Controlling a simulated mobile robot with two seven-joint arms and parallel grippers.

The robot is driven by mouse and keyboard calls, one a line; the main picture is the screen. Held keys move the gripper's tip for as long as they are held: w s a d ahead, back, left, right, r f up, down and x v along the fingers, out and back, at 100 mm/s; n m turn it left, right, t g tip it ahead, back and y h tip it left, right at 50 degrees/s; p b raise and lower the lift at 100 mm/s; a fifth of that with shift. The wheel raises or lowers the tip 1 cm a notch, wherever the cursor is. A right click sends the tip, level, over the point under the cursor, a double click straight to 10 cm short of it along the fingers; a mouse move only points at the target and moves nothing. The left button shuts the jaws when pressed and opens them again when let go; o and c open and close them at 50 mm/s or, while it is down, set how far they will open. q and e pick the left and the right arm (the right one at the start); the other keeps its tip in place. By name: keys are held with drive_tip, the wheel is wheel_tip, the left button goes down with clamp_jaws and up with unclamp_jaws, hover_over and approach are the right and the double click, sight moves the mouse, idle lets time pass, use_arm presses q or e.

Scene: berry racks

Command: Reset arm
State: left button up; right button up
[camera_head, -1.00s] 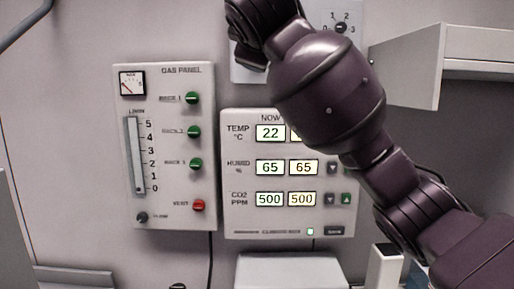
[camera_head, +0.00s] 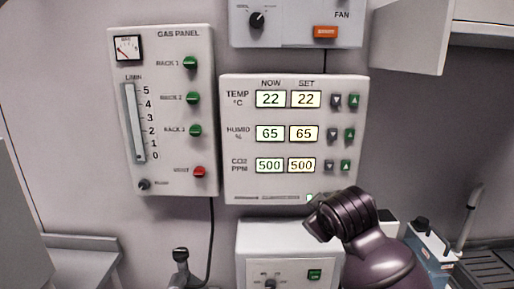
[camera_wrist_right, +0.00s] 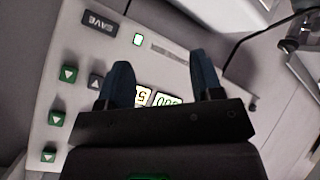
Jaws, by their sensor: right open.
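My right arm (camera_head: 372,245) comes up from the lower right in the head view, below the climate display panel (camera_head: 347,120). Its gripper cannot be made out there. In the right wrist view my right gripper (camera_wrist_right: 162,73) is open, with two dark blue fingers apart and nothing between them. The same display panel (camera_wrist_right: 75,58) lies beyond the fingers, showing its SAVE button and green arrow buttons. In the head view its readings are 22 and 22, 65 and 65, 500 and 500. My left gripper is not in view.
A gas panel (camera_head: 165,160) with green knobs and a red one is on the wall at left. A fan box (camera_head: 290,35) is above the display. A white box (camera_head: 258,243) stands below it. A shelf cabinet (camera_head: 410,35) juts out at upper right.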

drive_tip(key=s+d+f+m+g, duration=0.25)
drive_tip(key=s+d+f, duration=0.25)
drive_tip(key=s+f, duration=0.55)
drive_tip(key=s+d+f+m+g, duration=0.2)
drive_tip(key=s+d+f+m, duration=0.25)
drive_tip(key=s+f, duration=0.65)
drive_tip(key=s+d+f+m+g+h, duration=0.15)
drive_tip(key=s+d, duration=0.25)
drive_tip(key=s, duration=0.9)
drive_tip(key=w+f+t, duration=0.7)
drive_tip(key=f, duration=0.3)
drive_tip(key=shift+w+f+n+t+y, duration=0.3)
drive_tip(key=shift+w+n+y, duration=0.1)
drive_tip(key=shift+n+y, duration=0.05)
